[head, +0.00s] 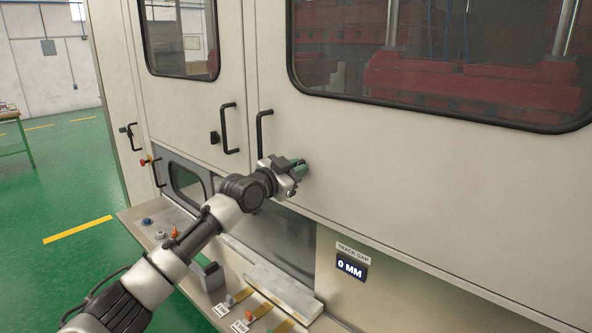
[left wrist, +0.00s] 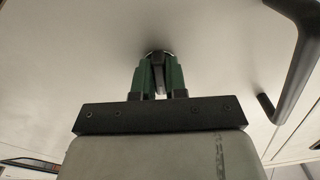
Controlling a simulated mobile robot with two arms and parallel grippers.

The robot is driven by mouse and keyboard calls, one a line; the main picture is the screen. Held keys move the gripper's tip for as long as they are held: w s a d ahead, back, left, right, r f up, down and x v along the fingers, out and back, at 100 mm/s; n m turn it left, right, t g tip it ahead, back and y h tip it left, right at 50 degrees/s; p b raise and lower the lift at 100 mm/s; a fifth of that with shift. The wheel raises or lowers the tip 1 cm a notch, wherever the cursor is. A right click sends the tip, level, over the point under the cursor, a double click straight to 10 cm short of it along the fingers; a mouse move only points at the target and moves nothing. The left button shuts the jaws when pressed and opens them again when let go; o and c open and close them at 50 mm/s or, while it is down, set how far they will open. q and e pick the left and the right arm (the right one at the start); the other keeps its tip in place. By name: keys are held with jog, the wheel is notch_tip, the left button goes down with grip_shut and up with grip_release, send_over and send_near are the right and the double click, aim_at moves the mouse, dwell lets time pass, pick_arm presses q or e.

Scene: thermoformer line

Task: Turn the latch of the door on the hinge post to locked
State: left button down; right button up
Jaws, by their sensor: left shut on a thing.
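My left gripper (head: 300,168) reaches the large cream door (head: 400,160) just right of its lower handle end. Its green fingers are shut on a small latch and hide most of it in the head view. In the left wrist view the fingers (left wrist: 158,82) stand either side of the latch (left wrist: 158,62), a narrow dark grey piece with a pale round base on the door panel. Which way the latch is turned is hard to tell. My right gripper is in neither view.
A black handle (head: 262,135) stands close left of my gripper and also shows in the left wrist view (left wrist: 298,60). The neighbouring door has another handle (head: 228,128) and a black latch (head: 214,137). Below is a ledge with knobs (head: 175,234) and a "0 MM" display (head: 350,268).

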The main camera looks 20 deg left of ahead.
pick_arm(q)
jog(key=shift+f+n, duration=0.1)
jog(key=shift+n, duration=2)
jog(key=c, duration=1.2)
grip_release()
jog(key=shift+o, duration=0.2)
jog(key=b+v, duration=0.3)
jog(key=v, duration=0.7)
jog(key=shift+s+a+b, duration=0.2)
jog(key=shift+s+b, duration=0.15)
